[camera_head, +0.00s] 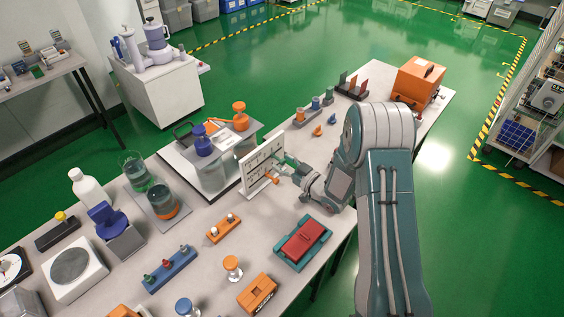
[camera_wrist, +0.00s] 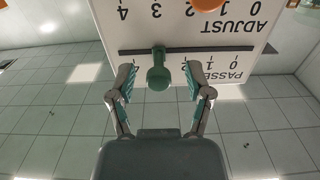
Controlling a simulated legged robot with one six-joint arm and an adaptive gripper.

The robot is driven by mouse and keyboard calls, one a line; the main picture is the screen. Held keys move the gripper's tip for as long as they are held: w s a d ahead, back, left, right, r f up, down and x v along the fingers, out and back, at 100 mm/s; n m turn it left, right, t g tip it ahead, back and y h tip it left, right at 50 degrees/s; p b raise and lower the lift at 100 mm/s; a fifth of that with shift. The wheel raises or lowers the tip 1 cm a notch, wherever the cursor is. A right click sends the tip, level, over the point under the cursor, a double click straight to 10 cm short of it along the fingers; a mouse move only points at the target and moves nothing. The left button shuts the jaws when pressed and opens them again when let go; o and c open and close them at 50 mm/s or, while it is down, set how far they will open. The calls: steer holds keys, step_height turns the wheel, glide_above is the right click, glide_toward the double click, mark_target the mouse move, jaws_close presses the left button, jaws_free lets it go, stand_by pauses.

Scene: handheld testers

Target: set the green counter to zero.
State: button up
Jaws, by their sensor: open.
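A white counter board (camera_head: 258,163) stands upright on the bench in the head view. In the wrist view the board (camera_wrist: 105,22) appears upside down, with rows marked PASSED and ADJUST. The green counter (camera_wrist: 158,72) is a knob on the dark slot by the PASSED row, at a position left of the visible 0 and 1, roughly in line with the ADJUST row's 3. An orange counter (camera_wrist: 207,4) shows at the top edge, on the ADJUST side. My gripper (camera_wrist: 160,76) is open, with one finger on each side of the green knob and gaps visible between.
A red-lidded teal case (camera_head: 302,240) lies near the front edge, and an orange box (camera_head: 418,82) is at the far end. Small racks and bottles crowd the bench's left side.

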steer(key=shift+w+a, duration=0.2)
steer(key=shift+w, duration=0.05)
steer(key=shift+d, duration=0.1)
jaws_close()
steer(key=s+a, duration=0.6)
steer(key=shift+s+a, duration=0.35)
jaws_free()
steer(key=shift+r, duration=0.1)
steer(key=shift+a, duration=0.15)
